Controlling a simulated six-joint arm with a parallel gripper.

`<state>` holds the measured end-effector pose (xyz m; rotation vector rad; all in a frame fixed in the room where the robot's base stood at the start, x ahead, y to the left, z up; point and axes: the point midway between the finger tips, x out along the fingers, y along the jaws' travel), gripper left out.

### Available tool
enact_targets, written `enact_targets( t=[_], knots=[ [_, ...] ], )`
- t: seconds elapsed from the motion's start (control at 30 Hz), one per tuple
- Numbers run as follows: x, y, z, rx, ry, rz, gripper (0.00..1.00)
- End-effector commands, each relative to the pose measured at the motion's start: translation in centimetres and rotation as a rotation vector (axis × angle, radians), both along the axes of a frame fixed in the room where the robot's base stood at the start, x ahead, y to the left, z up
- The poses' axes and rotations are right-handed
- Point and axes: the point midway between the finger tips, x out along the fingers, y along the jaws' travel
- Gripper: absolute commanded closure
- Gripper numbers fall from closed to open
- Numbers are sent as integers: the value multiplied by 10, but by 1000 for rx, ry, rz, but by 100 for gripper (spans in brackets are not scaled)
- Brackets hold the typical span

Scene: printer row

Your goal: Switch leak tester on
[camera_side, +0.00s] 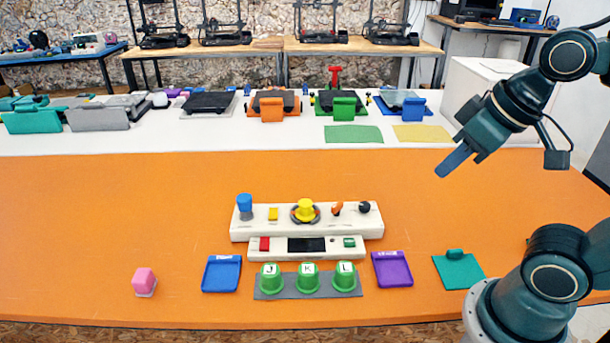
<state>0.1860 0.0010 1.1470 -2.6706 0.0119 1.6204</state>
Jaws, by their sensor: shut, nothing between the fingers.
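A white two-step control panel (247,232) stands on the orange table, likely the leak tester, though no name is readable on it. Its upper step carries a blue knob (245,202), a yellow square button (272,213), a yellow knob in a dark ring (305,209), an orange lever (337,208) and a black knob (364,207). Its lower step has a red button (264,244), a dark display (306,245) and a green switch (350,242). The switch positions are too small to tell. My gripper (440,174) is shut and empty, above and right of the panel, touching nothing.
Green cups marked J, K, L stand on a grey mat (340,293) before the panel. Blue (221,274), purple (392,269) and teal (459,270) plates and a pink block (144,281) lie around. Coloured trays line the white strip behind. The orange table's left side is clear.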

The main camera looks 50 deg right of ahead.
Motion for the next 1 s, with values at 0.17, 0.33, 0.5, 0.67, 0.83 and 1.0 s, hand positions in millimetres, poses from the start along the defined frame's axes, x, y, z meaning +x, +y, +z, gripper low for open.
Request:
enact_targets(
  t=[0.17,0.33,0.5,0.67,0.83,1.0],
  knots=[
    [-7,-1,-3,-12,-12,15,100],
    [-7,-1,-3,-12,-11,15,78],
    [1,0,0,-1,1,3,56],
    [17,3,6,22,28,-32,56],
    [46,8,14,57,71,-89,56],
    [79,15,17,90,118,-155,56]
  ],
)
